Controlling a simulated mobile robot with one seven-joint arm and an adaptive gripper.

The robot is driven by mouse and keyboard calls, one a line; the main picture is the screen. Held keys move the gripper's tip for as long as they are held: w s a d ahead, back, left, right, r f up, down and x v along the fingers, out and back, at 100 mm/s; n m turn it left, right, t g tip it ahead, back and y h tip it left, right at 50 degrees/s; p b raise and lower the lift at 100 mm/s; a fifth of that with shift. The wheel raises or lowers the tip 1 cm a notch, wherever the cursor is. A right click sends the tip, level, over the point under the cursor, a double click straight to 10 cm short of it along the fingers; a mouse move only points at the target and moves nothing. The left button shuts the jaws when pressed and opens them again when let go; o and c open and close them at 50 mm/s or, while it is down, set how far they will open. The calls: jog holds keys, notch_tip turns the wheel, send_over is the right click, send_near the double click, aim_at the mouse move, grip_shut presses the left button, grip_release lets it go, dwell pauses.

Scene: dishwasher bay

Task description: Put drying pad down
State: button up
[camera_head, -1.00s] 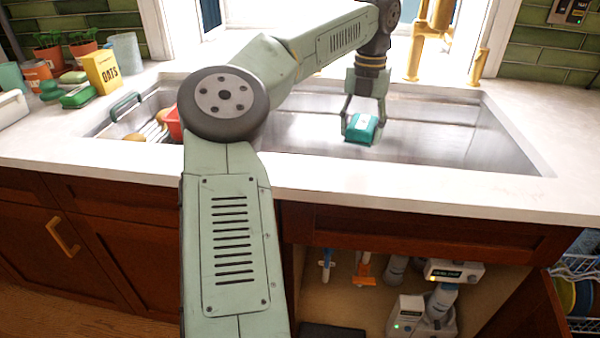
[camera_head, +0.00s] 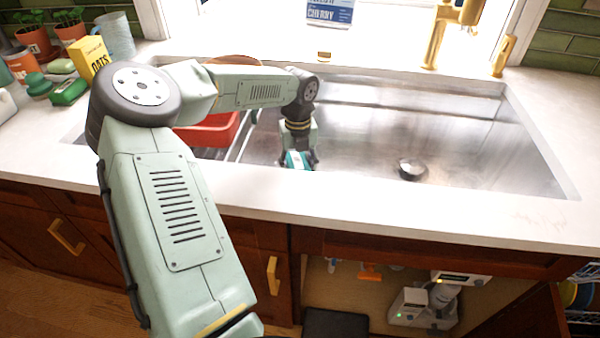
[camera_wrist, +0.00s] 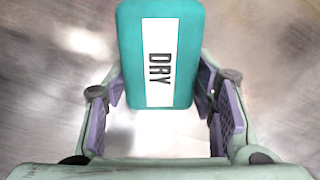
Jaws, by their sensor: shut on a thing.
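The drying pad is a teal block with a white label reading DRY, seen in the wrist view (camera_wrist: 184,50). In the head view the drying pad (camera_head: 297,160) shows small at the sink's near edge. My gripper (camera_wrist: 160,95) is shut on the pad, with a purple-lined finger at each side of it. In the head view my gripper (camera_head: 299,152) points down inside the steel sink (camera_head: 460,125), near its front wall. The lower part of the pad is hidden by the counter rim in the head view. I cannot tell whether it touches the sink floor.
A red bin (camera_head: 210,132) stands left of my gripper, partly behind my arm. A drain (camera_head: 411,169) lies in the clear sink floor to the right. A gold faucet (camera_head: 447,30) stands behind. The white counter edge (camera_head: 400,222) runs along the front.

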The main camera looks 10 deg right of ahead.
aim_at(298, 164)
jog(key=shift+f+p, duration=0.4)
jog(key=shift+f, duration=2.2)
jog(key=o, duration=1.1)
jog(key=shift+r, duration=0.1)
notch_tip(298, 164, up, 12)
jog(key=shift+r+b, duration=0.1)
jog(key=shift+b, duration=1)
